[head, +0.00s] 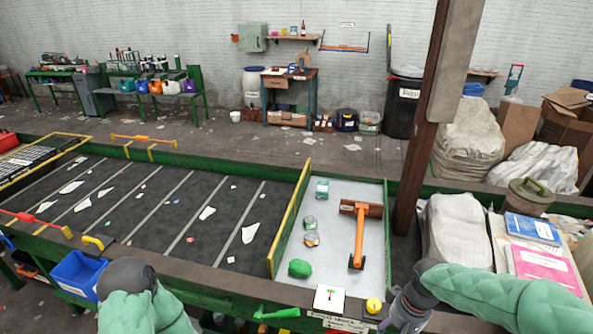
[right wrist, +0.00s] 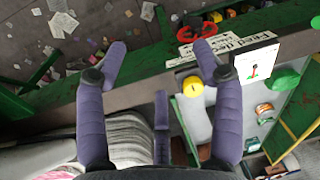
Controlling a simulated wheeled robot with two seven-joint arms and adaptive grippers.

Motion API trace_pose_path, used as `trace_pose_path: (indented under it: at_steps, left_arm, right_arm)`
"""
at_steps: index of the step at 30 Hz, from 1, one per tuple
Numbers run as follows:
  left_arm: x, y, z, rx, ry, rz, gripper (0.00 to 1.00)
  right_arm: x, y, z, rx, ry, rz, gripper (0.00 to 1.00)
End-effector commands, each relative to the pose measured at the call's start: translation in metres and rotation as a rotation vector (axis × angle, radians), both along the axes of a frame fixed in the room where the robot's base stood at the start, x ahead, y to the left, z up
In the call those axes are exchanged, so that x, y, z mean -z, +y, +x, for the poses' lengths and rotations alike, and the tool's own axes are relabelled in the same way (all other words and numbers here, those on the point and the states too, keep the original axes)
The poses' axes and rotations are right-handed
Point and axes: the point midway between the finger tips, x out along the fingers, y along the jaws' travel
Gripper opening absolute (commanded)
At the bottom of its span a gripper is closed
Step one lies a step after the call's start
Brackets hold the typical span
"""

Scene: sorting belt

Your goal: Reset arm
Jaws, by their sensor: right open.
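My right gripper (head: 402,318) is low in the head view, at the belt's front edge just right of the yellow round object (head: 373,305). In the right wrist view the right gripper (right wrist: 160,58) has its two purple fingers spread wide, with nothing between them. My left arm shows only as a green sleeve and grey joint (head: 126,278) at the bottom left of the head view. The left gripper itself is out of the frame.
A brown post (head: 412,180) rises right of the tray. Books (head: 532,229) lie at right.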

Motion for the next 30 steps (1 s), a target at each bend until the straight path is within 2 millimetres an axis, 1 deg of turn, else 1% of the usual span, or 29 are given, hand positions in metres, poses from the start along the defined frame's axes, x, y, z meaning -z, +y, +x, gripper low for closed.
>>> trace_pose_path:
  at_steps: [1,5,8,11,14,17,18,20,21,23,24,26,27,29,30]
  left_arm:
    - [0.003,0.0,0.001,-0.001,-0.002,0.0,0.44]
    - [0.008,0.0,0.001,-0.001,-0.002,0.0,0.44]
    - [0.012,0.0,0.001,0.0,-0.001,0.0,0.44]
    - [0.017,0.0,0.0,0.0,-0.001,0.0,0.44]
    - [0.024,0.0,0.001,0.0,-0.001,0.0,0.44]
    - [0.033,0.0,0.001,0.0,-0.001,0.0,0.44]
    - [0.037,0.0,0.001,0.0,-0.001,0.0,0.44]
    - [0.044,0.0,0.001,0.0,-0.001,0.0,0.44]
    - [0.049,0.0,0.001,0.0,-0.001,0.0,0.44]
    - [0.055,0.0,0.001,0.0,-0.001,0.0,0.44]
    - [0.059,0.0,0.001,0.0,-0.001,0.0,0.44]
    - [0.066,0.0,0.001,0.0,-0.001,0.0,0.44]
    - [0.07,0.0,0.001,0.0,-0.001,0.0,0.44]
    - [0.076,0.0,0.001,0.0,-0.001,0.0,0.44]
    - [0.08,0.0,0.001,0.0,-0.001,0.0,0.44]
  right_arm:
    - [0.009,0.003,0.0,-0.001,0.004,0.007,0.68]
    - [0.026,0.011,0.001,-0.003,0.003,0.027,0.68]
    - [0.043,0.019,0.002,-0.005,0.003,0.045,0.68]
    - [0.063,0.028,0.002,-0.004,0.002,0.068,0.68]
    - [0.088,0.039,0.001,-0.001,0.003,0.093,0.68]
    - [0.12,0.054,-0.003,0.007,0.005,0.126,0.68]
    - [0.136,0.061,-0.005,0.012,0.007,0.141,0.68]
    - [0.16,0.071,-0.01,0.022,0.007,0.163,0.68]
    - [0.176,0.079,-0.014,0.029,0.009,0.177,0.68]
    - [0.199,0.088,-0.019,0.042,0.009,0.196,0.68]
    - [0.214,0.095,-0.024,0.053,0.01,0.207,0.68]
    - [0.236,0.104,-0.031,0.069,0.011,0.222,0.68]
    - [0.25,0.109,-0.037,0.082,0.011,0.231,0.68]
    - [0.27,0.117,-0.046,0.099,0.013,0.241,0.68]
    - [0.284,0.122,-0.053,0.111,0.014,0.248,0.68]
